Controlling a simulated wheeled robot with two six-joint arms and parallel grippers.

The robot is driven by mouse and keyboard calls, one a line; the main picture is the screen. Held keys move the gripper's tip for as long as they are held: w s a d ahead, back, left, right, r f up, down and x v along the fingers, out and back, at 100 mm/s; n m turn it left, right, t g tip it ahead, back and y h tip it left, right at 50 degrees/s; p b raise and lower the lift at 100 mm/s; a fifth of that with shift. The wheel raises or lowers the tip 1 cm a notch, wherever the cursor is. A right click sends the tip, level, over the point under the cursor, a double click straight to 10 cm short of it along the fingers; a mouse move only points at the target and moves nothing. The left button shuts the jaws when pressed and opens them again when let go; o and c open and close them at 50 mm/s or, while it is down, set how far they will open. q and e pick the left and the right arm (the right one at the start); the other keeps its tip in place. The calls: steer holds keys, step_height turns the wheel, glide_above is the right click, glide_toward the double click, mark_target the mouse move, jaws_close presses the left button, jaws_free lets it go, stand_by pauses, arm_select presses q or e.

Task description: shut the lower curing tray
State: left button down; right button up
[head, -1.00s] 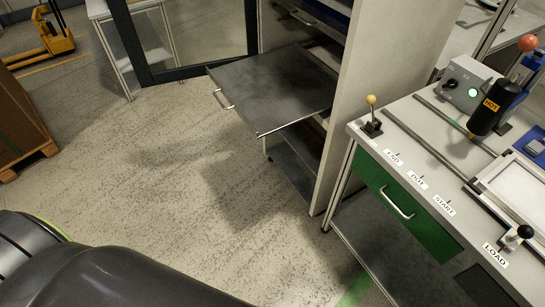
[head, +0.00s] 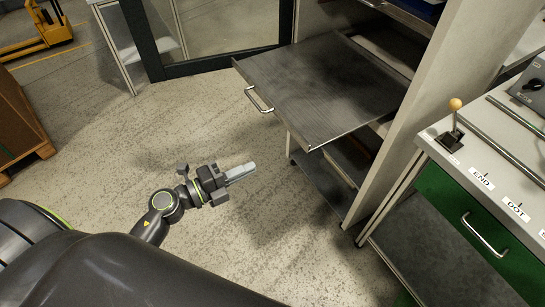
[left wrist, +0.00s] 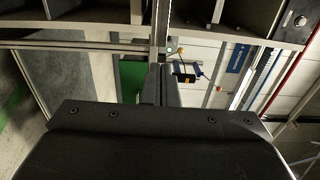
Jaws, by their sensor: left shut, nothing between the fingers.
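The lower curing tray (head: 325,88) is a dark grey flat tray, pulled well out of the cabinet (head: 421,130) in the head view. A silver bar handle (head: 259,99) sits on its left front edge. My left gripper (head: 241,173) is shut and empty. In the picture it is below and a little left of the handle, apart from the tray. The left wrist view shows its fingers (left wrist: 161,86) close together with nothing held. The tray cannot be made out clearly in that view. My right gripper is out of view.
A workbench with a green drawer (head: 482,230) and a lever with a beige knob (head: 454,118) stands right of the cabinet. A dark-framed panel (head: 205,65) stands behind the tray. A brown box (head: 18,122) is at the far left. The floor left of the tray is clear.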

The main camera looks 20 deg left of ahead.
mark_target(302, 143)
arm_select(q)
steer(key=p+x, duration=0.2)
steer(key=x, duration=1)
steer(key=shift+w, duration=0.15)
steer(key=shift+w+d, duration=0.4)
steer(key=shift+w, duration=0.1)
